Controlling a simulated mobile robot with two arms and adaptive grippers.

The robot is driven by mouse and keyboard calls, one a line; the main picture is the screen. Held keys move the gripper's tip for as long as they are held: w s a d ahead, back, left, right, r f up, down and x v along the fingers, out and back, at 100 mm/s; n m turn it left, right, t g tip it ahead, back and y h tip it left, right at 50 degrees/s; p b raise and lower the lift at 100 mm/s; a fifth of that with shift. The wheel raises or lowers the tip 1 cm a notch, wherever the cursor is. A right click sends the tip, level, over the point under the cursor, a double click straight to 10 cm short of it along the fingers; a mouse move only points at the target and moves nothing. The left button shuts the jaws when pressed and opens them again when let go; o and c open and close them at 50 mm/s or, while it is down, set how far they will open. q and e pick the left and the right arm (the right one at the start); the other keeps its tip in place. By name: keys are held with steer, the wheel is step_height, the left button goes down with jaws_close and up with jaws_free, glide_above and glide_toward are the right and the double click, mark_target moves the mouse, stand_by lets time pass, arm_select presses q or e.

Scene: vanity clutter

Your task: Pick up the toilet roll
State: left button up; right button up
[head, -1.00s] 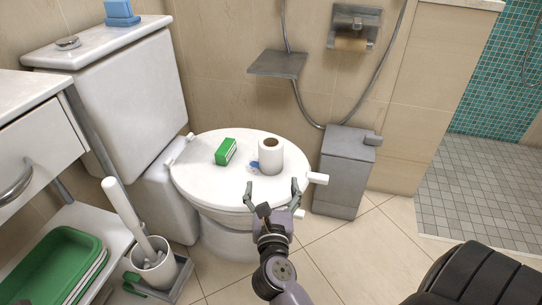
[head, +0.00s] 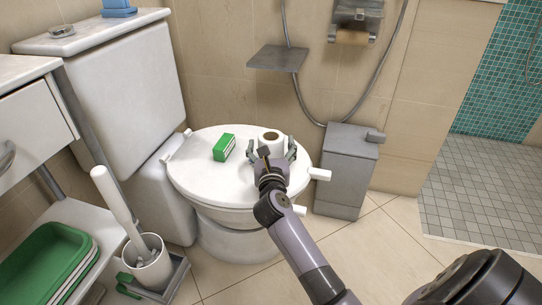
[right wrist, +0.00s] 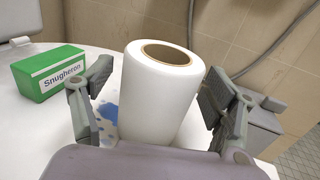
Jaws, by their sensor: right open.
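The white toilet roll (head: 270,138) stands upright on the closed toilet lid (head: 200,178). In the right wrist view the roll (right wrist: 160,95) stands between the two fingers of my right gripper (right wrist: 157,100). The gripper is open, with one finger on each side of the roll and a gap showing at the left finger. In the head view my right gripper (head: 272,150) hides the roll's lower part. My left gripper is not in view.
A green box (head: 224,147) lies on the lid just left of the roll. A blue patch (right wrist: 108,112) shows on the lid beside the roll. A grey bin (head: 345,170) stands right of the toilet, and a brush holder (head: 147,262) stands at the lower left.

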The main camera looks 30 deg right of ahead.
steer(key=shift+w+d, duration=0.25)
steer(key=shift+w, duration=0.1)
steer(key=shift+r, duration=0.1)
steer(key=c, duration=1.2)
